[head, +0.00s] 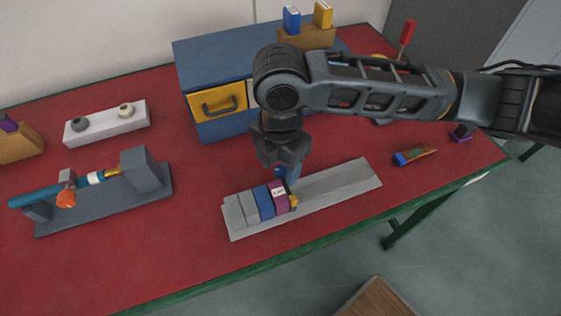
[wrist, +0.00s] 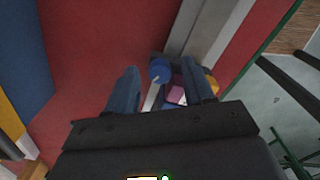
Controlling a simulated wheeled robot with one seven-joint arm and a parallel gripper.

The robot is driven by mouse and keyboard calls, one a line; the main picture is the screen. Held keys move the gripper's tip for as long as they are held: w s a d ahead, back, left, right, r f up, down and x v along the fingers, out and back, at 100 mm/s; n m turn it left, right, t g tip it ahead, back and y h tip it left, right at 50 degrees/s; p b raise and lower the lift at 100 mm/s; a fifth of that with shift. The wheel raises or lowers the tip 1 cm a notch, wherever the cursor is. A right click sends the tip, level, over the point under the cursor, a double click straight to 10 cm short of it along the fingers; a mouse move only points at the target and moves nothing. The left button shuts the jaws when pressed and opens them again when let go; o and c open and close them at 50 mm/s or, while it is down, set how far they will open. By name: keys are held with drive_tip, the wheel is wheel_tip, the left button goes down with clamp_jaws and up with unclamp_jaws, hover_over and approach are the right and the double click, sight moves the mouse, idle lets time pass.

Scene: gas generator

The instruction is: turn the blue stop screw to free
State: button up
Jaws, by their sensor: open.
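The blue stop screw (wrist: 159,70) shows as a round blue knob with a pale mark in the wrist view. It sits at the edge of the grey rail (wrist: 191,30). My gripper (wrist: 163,78) is open, and the knob appears between its two fingertips; I cannot tell whether they touch it. In the head view my gripper (head: 286,178) points down over the middle of the rail (head: 335,187) and mostly hides the screw.
A blue cabinet with a yellow drawer (head: 217,103) stands behind. A grey fixture with a blue rod (head: 40,196) is at left, a white block with two knobs (head: 107,121) behind it. A blue-and-orange piece (head: 415,155) lies right of the rail. The red table's front is clear.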

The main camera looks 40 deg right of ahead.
drive_tip(key=shift+c, duration=0.2)
clamp_jaws()
drive_tip(key=shift+n, duration=0.4)
drive_tip(key=n+b, duration=0.3)
drive_tip(key=n, duration=0.2)
drive_tip(key=shift+f, duration=0.1)
drive_tip(key=n+b, duration=0.2)
drive_tip(key=n, duration=0.4)
drive_tip(key=shift+n, duration=0.4)
idle(0.4)
